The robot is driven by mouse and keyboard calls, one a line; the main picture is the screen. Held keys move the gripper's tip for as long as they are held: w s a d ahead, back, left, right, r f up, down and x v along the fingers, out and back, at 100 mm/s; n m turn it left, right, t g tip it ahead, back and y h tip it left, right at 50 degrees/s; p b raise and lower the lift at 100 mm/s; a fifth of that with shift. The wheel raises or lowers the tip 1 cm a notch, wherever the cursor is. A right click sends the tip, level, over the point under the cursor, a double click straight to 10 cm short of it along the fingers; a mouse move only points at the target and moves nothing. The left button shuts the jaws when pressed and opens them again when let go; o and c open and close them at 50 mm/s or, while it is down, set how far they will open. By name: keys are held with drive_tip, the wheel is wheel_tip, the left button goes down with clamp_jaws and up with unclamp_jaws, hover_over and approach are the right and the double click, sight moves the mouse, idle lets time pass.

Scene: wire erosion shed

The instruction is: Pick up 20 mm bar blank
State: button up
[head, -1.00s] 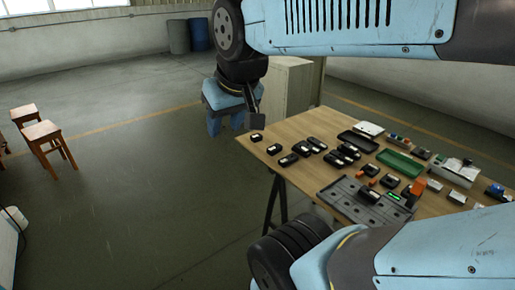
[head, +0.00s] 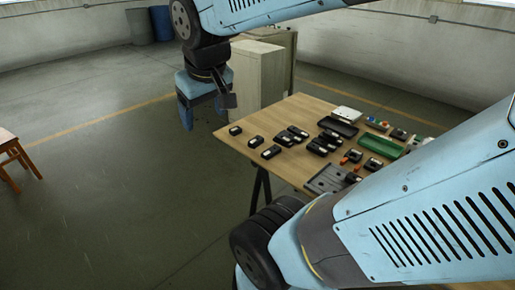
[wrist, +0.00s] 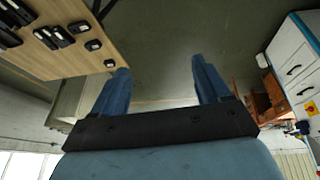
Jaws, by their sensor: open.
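Several small black blocks with pale labels, possibly the bar blanks, lie in loose rows on the wooden table; one (head: 271,152) is near its left edge, and another (head: 235,130) is at the left corner. They also show at upper left in the wrist view (wrist: 93,45). Sizes cannot be read, so I cannot tell which is 20 mm. My gripper (head: 206,108) hangs above and beyond the table's left corner. In the wrist view its two blue fingers (wrist: 160,70) are spread apart with nothing between them.
The wooden table (head: 238,147) also holds a green tray (head: 378,146), a dark tray (head: 339,127), a grey slotted tray (head: 325,180) and orange pieces. A beige cabinet (head: 257,75) stands behind my gripper. A wooden stool (head: 10,145) is at far left; open floor lies between.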

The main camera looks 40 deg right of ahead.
drive_tip(key=shift+o, duration=0.3)
drive_tip(key=w+d+f+n+g+h, duration=0.2)
drive_tip(key=w+d+f, duration=0.3)
drive_tip(key=f, duration=0.3)
drive_tip(key=w+d+f+n+g+h, duration=0.3)
drive_tip(key=w+d+f+g+h, duration=0.1)
drive_tip(key=d+f, duration=0.3)
drive_tip(key=shift+w+f+n+g, duration=0.3)
drive_tip(key=shift+w+f, duration=0.05)
drive_tip(key=shift+w, duration=0.4)
drive_tip(key=n+h, duration=0.8)
drive_tip(key=n, duration=0.2)
approach(270, 151)
drive_tip(key=d, duration=0.1)
drive_tip(key=s+d+f, duration=0.1)
drive_tip(key=shift+s+d+f, duration=0.1)
drive_tip(key=shift+s+d, duration=0.1)
drive_tip(key=shift+d, duration=0.2)
drive_tip(key=shift+w+x, duration=0.2)
drive_tip(key=shift+x, duration=1.15)
drive_tip(key=shift+w+x, duration=0.2)
drive_tip(key=shift+x, duration=1.15)
drive_tip(key=shift+d, duration=0.1)
drive_tip(key=shift+c, duration=0.2)
clamp_jaws()
